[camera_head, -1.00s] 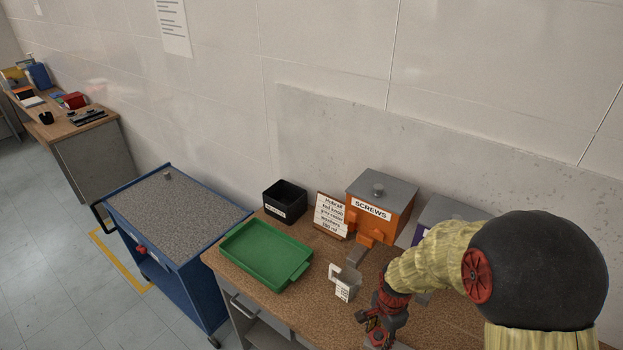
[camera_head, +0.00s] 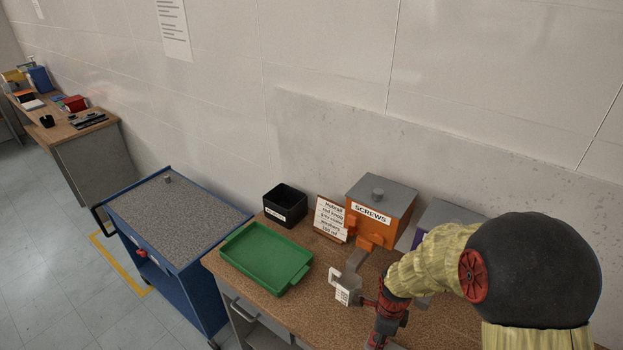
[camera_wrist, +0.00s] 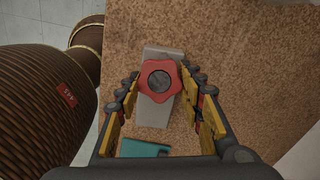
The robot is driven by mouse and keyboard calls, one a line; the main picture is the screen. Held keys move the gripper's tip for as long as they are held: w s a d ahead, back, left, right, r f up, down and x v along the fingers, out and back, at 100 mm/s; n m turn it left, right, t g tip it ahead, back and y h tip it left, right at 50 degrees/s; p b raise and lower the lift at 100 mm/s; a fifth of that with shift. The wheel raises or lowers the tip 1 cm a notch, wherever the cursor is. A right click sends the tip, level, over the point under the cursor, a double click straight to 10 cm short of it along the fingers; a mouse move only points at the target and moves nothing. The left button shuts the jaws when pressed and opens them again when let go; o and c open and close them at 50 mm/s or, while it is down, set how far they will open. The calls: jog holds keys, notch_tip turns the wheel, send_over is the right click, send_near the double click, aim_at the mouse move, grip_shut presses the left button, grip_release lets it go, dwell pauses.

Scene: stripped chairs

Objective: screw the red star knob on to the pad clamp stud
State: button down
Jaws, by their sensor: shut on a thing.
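The red star knob (camera_wrist: 159,81), with a dark grey centre, is between the fingertips of my gripper (camera_wrist: 160,83) in the wrist view. My gripper is shut on it, one finger at its left and one at its right. A long grey block (camera_wrist: 155,111) lies under the knob on the bench; I cannot tell whether the knob touches it. No stud shows; the knob hides the block's middle. In the head view my gripper (camera_head: 378,337) points down at the bench front, and the knob cannot be made out there.
A teal piece (camera_wrist: 144,148) lies near the block. A green tray (camera_head: 264,257), black bin (camera_head: 286,204), sign (camera_head: 330,217) and orange SCREWS box (camera_head: 379,207) are on the bench.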

jog(key=m, duration=0.4)
jog(key=shift+s+f+m, duration=0.1)
jog(key=shift+f+m, duration=0.05)
jog(key=shift+m, duration=0.15)
jog(key=c, duration=1.1)
grip_release()
jog(key=shift+r+p, duration=1.05)
jog(key=shift+r, duration=0.35)
jog(key=shift+f, duration=0.1)
jog(key=n, duration=1.2)
